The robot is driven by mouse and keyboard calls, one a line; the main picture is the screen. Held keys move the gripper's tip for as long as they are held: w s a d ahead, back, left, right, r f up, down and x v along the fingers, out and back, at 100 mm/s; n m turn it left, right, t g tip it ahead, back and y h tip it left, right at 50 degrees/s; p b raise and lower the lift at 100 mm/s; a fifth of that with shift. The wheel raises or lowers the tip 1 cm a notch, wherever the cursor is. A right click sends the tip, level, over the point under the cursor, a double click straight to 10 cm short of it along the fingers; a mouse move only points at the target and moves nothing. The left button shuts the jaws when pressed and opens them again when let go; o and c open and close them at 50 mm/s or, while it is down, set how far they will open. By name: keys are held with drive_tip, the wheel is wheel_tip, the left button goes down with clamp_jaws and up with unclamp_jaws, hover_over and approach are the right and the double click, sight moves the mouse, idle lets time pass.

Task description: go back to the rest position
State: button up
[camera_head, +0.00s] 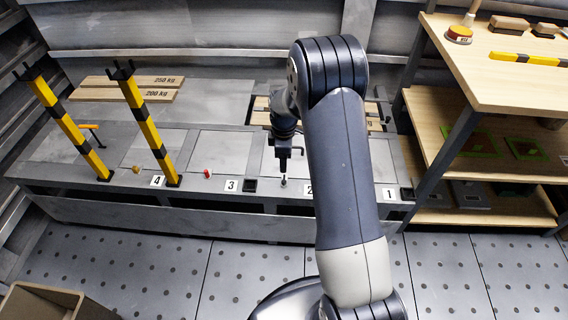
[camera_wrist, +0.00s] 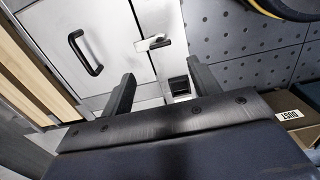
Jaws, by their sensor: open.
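My gripper (camera_head: 287,160) hangs over the grey bench, near the "2" label (camera_head: 309,190). In the wrist view my gripper (camera_wrist: 162,84) has its two dark fingers spread apart, with nothing held between them. A small pale piece with a dark end (camera_wrist: 153,43) lies beyond the fingertips. In the head view a small grey knob (camera_head: 283,182) stands just below my gripper, apart from it as far as I can tell.
The bench (camera_head: 230,204) carries two yellow-black posts (camera_head: 150,122) at left. Wooden shelves (camera_head: 430,135) stand at right. A brown box (camera_head: 45,303) is at lower left; a "DUST" box (camera_wrist: 293,119) shows in the wrist view.

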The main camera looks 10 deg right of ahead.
sight(284, 178)
drive_tip(key=shift+r, duration=0.55)
drive_tip(key=shift+f, duration=0.1)
wheel_tip(284, 178, down, 11)
drive_tip(key=b, duration=0.2)
drive_tip(key=shift+b, duration=0.3)
drive_tip(key=shift+r, duration=0.25)
